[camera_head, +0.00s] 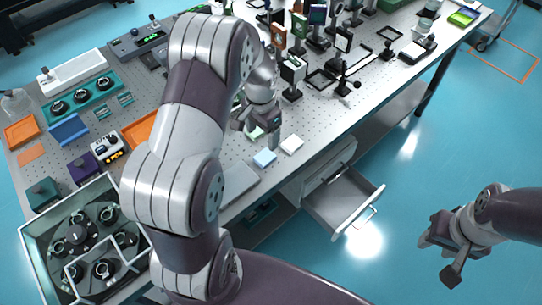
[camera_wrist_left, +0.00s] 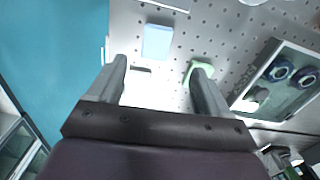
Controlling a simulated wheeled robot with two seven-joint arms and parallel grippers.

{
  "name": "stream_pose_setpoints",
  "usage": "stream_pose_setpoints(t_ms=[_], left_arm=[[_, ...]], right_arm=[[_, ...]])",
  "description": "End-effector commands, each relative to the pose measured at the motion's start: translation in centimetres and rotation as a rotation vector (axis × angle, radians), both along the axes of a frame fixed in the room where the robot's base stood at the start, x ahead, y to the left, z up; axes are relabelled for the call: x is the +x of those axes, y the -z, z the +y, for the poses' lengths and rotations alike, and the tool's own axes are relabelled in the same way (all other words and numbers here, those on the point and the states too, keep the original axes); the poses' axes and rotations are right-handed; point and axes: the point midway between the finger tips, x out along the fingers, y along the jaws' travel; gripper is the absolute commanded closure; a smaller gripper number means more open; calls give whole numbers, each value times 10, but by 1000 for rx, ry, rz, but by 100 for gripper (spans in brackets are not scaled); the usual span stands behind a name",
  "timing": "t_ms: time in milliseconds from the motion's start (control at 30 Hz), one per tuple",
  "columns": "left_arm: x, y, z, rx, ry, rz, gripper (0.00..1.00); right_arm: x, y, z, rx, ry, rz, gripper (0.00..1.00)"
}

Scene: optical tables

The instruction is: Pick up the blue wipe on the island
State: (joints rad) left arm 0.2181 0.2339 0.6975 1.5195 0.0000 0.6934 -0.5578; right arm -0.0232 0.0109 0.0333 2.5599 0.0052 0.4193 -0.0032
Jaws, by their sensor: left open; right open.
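The blue wipe (camera_head: 264,158) lies flat on the perforated metal island table (camera_head: 225,160), near its front edge. In the left wrist view the blue wipe (camera_wrist_left: 157,42) lies just beyond my fingertips, roughly centred between them. My left gripper (camera_head: 262,128) is over the table just behind the wipe, pointing down. In the wrist view its jaws (camera_wrist_left: 160,72) are apart with nothing held. My right gripper (camera_head: 447,252) is open and empty, out over the floor at the right.
A white wipe (camera_head: 292,144) lies right of the blue one. A pale green wipe (camera_wrist_left: 197,70) lies by my left gripper's right finger. An open drawer (camera_head: 343,200) juts out below the front edge.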

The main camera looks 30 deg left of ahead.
Motion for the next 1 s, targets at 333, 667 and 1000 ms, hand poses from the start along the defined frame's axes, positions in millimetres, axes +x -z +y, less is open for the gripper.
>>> stream_pose_setpoints(t_ms=[333, 667, 1000], left_arm=[[-1, 53, -5, -1, 0, 3, 21], [0, 91, -7, 0, -2, -2, 21], [0, 90, -7, 0, -2, -2, 80]], right_arm=[[0, -13, 0, 0, 0, 0, 57], [0, -17, 0, 0, 0, 0, 57], [0, -17, 0, 0, 0, 0, 57]])
